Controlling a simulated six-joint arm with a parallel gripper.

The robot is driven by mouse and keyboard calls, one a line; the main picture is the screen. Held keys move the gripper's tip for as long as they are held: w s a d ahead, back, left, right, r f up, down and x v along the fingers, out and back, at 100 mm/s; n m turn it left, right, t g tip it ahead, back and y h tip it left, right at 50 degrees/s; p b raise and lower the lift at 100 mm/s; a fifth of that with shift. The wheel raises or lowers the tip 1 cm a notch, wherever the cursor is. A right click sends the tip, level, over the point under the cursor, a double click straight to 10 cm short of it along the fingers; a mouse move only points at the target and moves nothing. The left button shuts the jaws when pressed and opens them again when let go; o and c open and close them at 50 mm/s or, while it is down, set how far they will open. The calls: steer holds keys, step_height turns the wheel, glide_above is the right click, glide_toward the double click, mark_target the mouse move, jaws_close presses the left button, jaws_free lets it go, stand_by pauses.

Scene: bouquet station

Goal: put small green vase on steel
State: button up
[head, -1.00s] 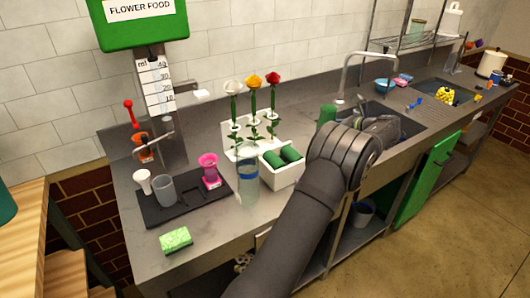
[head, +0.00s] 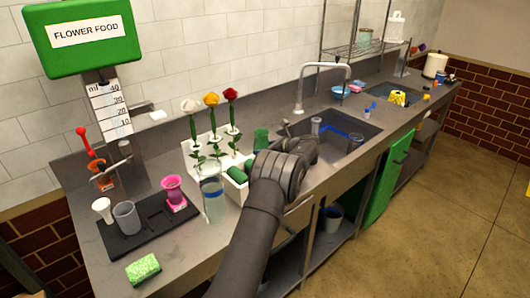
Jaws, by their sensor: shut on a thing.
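The small green vase (head: 261,138) shows in the head view just beyond my wrist, right of the white flower rack. Its lower part is hidden by my arm. My gripper (head: 303,150) is mostly hidden by my own wrist, and its fingertips do not show clearly. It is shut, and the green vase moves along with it. I cannot tell whether the vase touches the counter. The grey steel counter (head: 190,238) runs along the wall under the arm.
The white rack (head: 193,150) holds three roses, with a white box of green rolls and a clear blue-banded vase (head: 213,200) in front. A dark tray (head: 155,225) holds cups. A green sponge (head: 143,268) lies at front left. The sink (head: 350,130) is right of my gripper.

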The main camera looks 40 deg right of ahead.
steer(key=shift+f, duration=0.7)
steer(key=o, duration=1.6)
steer(key=shift+f, duration=0.2)
steer(key=shift+r, duration=0.1)
steer(key=shift+s+d+r, duration=0.1)
steer(key=shift+s+r, duration=0.1)
steer(key=shift+s, duration=0.15)
steer(key=v, duration=1.1)
steer(key=shift+s, duration=0.15)
